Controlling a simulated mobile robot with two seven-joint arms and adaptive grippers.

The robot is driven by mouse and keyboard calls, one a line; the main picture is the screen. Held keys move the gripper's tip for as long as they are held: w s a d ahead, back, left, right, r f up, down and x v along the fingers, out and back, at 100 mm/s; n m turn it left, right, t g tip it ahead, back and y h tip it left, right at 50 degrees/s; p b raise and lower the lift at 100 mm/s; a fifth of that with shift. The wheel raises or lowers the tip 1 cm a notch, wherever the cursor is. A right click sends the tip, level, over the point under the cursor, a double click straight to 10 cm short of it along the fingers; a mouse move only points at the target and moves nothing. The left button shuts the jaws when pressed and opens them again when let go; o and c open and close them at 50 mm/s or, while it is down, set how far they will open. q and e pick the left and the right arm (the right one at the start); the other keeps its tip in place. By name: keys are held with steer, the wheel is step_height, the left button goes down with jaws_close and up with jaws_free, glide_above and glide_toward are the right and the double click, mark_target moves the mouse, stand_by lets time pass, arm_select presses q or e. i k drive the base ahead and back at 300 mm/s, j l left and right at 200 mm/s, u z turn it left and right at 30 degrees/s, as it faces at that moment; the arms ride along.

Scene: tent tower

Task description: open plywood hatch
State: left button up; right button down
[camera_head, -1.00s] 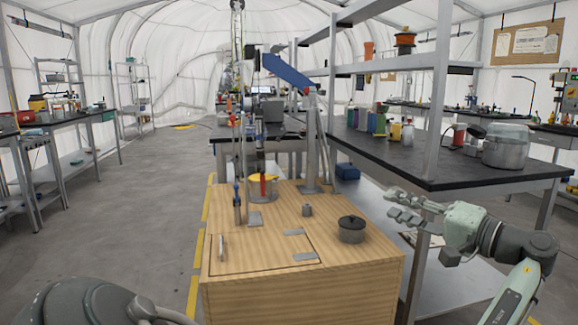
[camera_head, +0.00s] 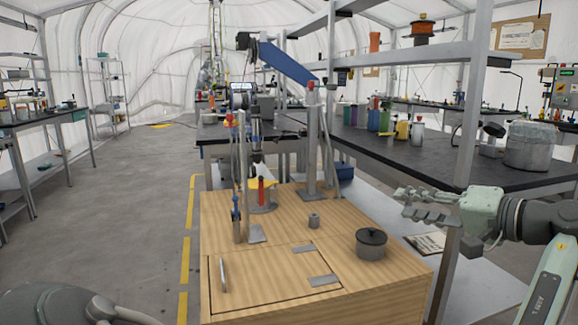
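The plywood hatch (camera_head: 265,277) is a flat panel in the top of a wooden box (camera_head: 390,290), at the lower middle. It lies shut, flush with the top. A pale upright handle (camera_head: 222,274) stands near its left edge, and two grey hinge plates (camera_head: 323,280) sit at its right side. My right gripper (camera_head: 402,202) comes in from the right, above and to the right of the box, apart from the hatch. Its fingers are spread and hold nothing visible. A dark rounded part of mine shows at the lower left; no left gripper fingers are seen.
Behind are a post stand (camera_head: 312,150) and a red-and-yellow item (camera_head: 262,192). A shelved bench (camera_head: 480,165) stands right. The floor at left is clear.

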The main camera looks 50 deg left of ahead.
mark_target(252, 278)
steer(key=j, duration=1.25)
